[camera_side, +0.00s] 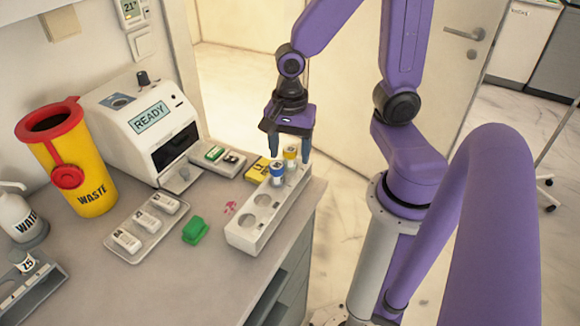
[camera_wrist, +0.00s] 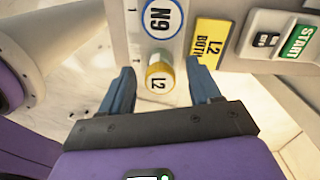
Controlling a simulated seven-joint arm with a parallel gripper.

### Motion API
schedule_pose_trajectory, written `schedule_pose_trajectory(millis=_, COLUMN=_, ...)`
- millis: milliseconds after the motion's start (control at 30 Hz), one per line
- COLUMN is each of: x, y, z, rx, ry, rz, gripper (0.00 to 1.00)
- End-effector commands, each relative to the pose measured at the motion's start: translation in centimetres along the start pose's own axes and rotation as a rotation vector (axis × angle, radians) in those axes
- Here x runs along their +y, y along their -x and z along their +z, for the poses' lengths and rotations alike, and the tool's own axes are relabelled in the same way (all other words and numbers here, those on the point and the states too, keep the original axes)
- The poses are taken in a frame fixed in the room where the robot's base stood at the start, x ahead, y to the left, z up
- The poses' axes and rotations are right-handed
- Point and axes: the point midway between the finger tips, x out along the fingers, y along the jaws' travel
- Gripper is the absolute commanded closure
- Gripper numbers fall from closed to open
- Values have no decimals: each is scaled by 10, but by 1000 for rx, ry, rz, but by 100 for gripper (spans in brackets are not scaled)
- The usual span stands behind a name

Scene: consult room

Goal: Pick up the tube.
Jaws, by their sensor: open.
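A tube with a yellow cap (camera_side: 290,154) stands in the far end of a white rack (camera_side: 241,239). In the wrist view its yellow-rimmed top (camera_wrist: 159,82), marked L2, lies between my fingertips. A tube with a blue cap (camera_side: 277,173) stands beside it in the rack; it also shows in the wrist view (camera_wrist: 161,17), marked N9. My gripper (camera_side: 289,151) points down, open and empty, with a finger on either side of the yellow-capped tube. Whether the fingers touch it cannot be told. The yellow-capped tube's lower part is hidden in the rack.
The rack's nearer holes look empty. A yellow box (camera_side: 257,168) and a button panel (camera_side: 217,158) stand left of the rack. A white READY machine (camera_side: 140,130), a yellow waste bin (camera_side: 85,180), a tray (camera_side: 121,249) and a green item (camera_side: 195,231) are farther left.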

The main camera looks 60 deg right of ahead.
Motion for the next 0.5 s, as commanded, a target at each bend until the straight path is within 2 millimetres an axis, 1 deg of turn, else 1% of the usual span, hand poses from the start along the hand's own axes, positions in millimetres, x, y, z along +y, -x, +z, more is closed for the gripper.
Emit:
schedule_pose_trajectory(millis=100, x=0, y=-6, z=0, rx=0, ry=0, rz=1, gripper=37)
schedule_pose_trajectory(millis=333, x=0, y=-6, z=0, rx=0, ry=0, rz=-1, gripper=37)
schedule_pose_trajectory(millis=367, x=0, y=-6, z=0, rx=0, ry=0, rz=-1, gripper=41)
schedule_pose_trajectory(millis=400, x=0, y=-6, z=0, rx=0, ry=0, rz=-1, gripper=54)
schedule_pose_trajectory(millis=467, x=0, y=-6, z=0, rx=0, ry=0, rz=-1, gripper=73)
schedule_pose_trajectory(millis=500, x=0, y=-6, z=0, rx=0, ry=0, rz=-1, gripper=86)
